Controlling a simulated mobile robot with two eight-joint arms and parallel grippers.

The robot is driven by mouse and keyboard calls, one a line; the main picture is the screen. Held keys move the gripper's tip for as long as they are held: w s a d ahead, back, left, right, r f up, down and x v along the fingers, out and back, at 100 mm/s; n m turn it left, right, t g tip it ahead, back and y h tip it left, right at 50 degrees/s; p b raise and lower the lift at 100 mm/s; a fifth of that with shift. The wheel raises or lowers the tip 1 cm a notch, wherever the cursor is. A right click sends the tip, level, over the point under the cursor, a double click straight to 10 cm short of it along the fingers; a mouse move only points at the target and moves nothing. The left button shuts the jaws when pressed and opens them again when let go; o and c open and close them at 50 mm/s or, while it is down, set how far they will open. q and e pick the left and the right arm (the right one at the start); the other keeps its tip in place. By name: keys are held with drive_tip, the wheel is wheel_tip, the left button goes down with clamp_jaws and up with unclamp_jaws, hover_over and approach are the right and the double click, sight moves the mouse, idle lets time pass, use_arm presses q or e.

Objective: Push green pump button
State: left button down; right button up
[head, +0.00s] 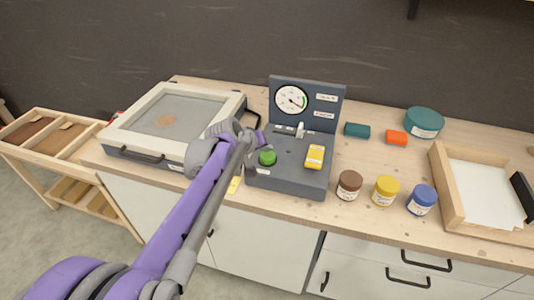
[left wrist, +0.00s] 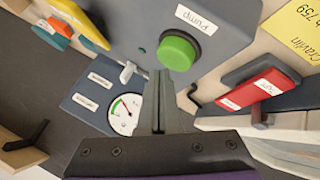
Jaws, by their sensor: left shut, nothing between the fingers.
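The green pump button (head: 267,157) is a round knob on the sloped top of a dark grey control box (head: 290,185). In the left wrist view the green button (left wrist: 176,53) sits beside a white label reading "Pump". My left gripper (head: 258,141) is at the box's left side, close to the button. In the left wrist view its fingers (left wrist: 162,73) are shut and empty, with their tips just below the button in the picture. I cannot tell whether they touch it. My right gripper is not in view.
The box carries a round gauge (head: 291,100), a small white lever (head: 301,130) and a yellow switch (head: 315,156). A glass-topped framed unit (head: 128,124) stands left. Brown (head: 349,185), yellow (head: 385,190) and blue (head: 422,199) jars stand right, before a wooden tray (head: 450,195).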

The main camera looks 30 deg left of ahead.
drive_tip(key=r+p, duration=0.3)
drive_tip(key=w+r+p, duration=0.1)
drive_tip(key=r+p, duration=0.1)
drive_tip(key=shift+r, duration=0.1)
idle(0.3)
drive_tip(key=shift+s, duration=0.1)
